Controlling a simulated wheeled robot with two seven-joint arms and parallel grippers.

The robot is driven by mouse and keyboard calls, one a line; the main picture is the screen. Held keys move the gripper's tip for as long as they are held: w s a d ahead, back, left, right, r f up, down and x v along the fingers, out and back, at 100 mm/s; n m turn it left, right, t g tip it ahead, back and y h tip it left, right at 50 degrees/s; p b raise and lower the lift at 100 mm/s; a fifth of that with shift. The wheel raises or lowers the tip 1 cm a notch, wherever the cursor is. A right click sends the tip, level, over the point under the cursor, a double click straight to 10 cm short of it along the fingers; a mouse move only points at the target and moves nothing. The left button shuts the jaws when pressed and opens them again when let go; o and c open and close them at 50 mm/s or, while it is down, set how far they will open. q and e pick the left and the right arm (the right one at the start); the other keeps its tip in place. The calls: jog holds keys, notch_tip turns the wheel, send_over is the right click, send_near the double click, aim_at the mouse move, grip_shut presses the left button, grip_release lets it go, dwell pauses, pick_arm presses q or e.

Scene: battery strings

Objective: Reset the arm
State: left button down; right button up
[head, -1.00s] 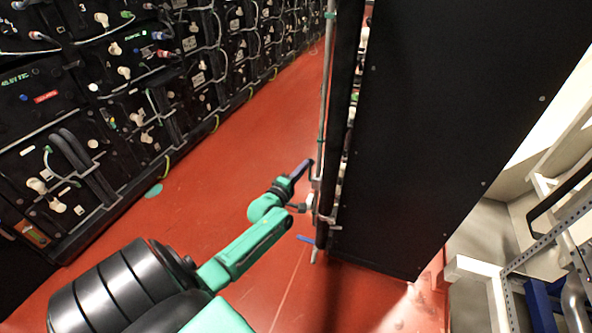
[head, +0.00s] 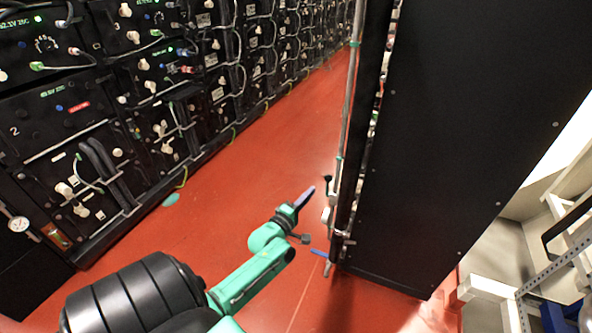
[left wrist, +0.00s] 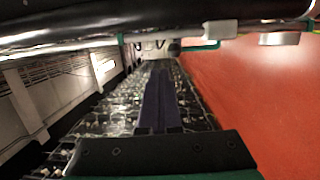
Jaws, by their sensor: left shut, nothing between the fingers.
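My left arm comes in from the lower left in the head view. My left gripper (head: 306,196) is shut and empty, its purple fingers pointing up and right over the red floor. A small gap shows between it and the front edge of the black cabinet (head: 455,140). In the left wrist view the dark purple fingers (left wrist: 160,98) lie together with nothing between them. My right gripper is in neither view.
A wall of battery racks (head: 120,110) stands at the left. The red floor (head: 240,165) between is clear.

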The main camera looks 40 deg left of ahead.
pick_arm(q)
jog(key=s+r, duration=0.1)
jog(key=s, duration=0.4)
jog(key=s+d+f+m+g+h+p, duration=0.1)
jog(key=s+d+f+m+g+p, duration=0.15)
jog(key=f, duration=0.45)
jog(key=s+d+f+m+g+p, duration=0.1)
jog(key=s+f+m+g, duration=0.1)
jog(key=s+f+m, duration=0.3)
jog(key=s+d+f+m+g+h+p, duration=0.1)
jog(key=s+d+f+m+g, duration=0.15)
jog(key=f, duration=0.55)
jog(key=s+d+f+m+g+p, duration=0.1)
jog(key=s+d+f+m+g, duration=0.1)
jog(key=s, duration=0.6)
jog(key=s+d+f+m+g+p, duration=0.2)
jog(key=s+f+m, duration=0.4)
jog(key=s, duration=0.3)
jog(key=s+d+f+m+g+p, duration=0.1)
jog(key=s+d+f+m+g, duration=0.2)
jog(key=s+g, duration=0.3)
jog(key=s+f+m, duration=0.1)
jog(key=s, duration=0.2)
jog(key=shift+d+f+h, duration=0.15)
jog(key=shift+f+h, duration=0.1)
jog(key=shift+h, duration=0.05)
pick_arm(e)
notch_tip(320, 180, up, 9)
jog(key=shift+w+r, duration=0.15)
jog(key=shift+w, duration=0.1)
